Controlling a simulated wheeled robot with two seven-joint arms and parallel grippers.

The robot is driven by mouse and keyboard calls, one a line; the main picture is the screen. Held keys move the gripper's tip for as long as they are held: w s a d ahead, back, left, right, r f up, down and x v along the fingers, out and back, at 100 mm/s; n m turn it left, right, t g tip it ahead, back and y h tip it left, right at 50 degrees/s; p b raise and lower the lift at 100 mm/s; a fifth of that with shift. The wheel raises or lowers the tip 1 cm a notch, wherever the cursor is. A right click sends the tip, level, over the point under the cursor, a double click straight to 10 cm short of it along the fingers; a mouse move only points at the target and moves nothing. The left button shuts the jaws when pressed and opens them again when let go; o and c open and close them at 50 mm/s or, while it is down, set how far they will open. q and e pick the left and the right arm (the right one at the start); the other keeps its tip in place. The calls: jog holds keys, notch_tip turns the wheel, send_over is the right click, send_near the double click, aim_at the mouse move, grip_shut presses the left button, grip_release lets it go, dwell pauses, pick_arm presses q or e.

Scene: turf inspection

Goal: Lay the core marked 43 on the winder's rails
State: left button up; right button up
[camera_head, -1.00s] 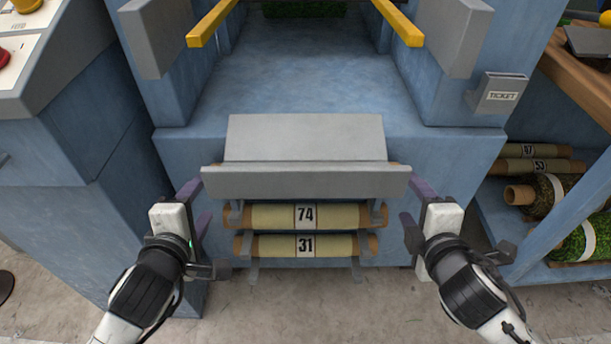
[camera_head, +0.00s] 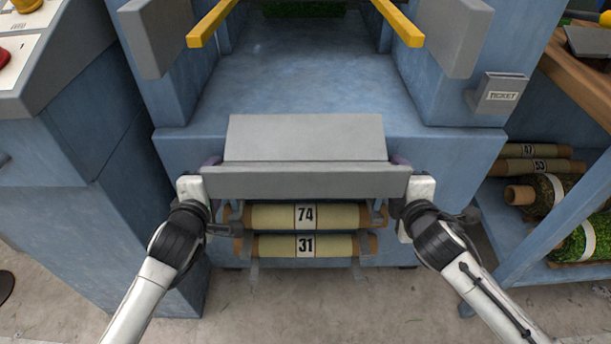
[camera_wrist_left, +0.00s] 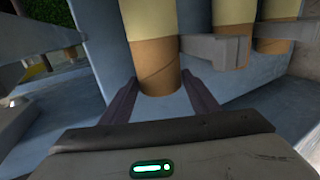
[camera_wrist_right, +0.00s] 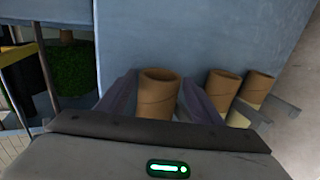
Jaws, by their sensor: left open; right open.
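No label 43 shows in any view. A core end stands between the open fingers of my left gripper (camera_wrist_left: 158,88); this core (camera_wrist_left: 155,62) has a brown end and a pale sleeve. A brown core end (camera_wrist_right: 158,95) likewise stands between the open fingers of my right gripper (camera_wrist_right: 160,100). In the head view my fingers are mostly hidden behind the grey flap (camera_head: 305,180), at its two ends. Any core behind that flap, and its number, is hidden there. Two yellow bars (camera_head: 212,22) (camera_head: 398,22), perhaps the winder's rails, jut out above.
Cores marked 74 (camera_head: 270,216) and 31 (camera_head: 275,246) lie on brackets below the flap. A shelf (camera_head: 490,215) at right holds cores 47 (camera_head: 560,151) and 53 (camera_head: 565,165) and turf rolls. Grey blocks (camera_head: 460,38) flank the bars. The blue bed (camera_head: 305,75) is clear.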

pick_arm(q)
jog(key=c, duration=1)
pick_arm(e)
jog(key=c, duration=1.2)
jog(key=shift+o, duration=0.2)
pick_arm(q)
jog(key=shift+r, duration=0.1)
pick_arm(e)
jog(key=shift+r, duration=0.1)
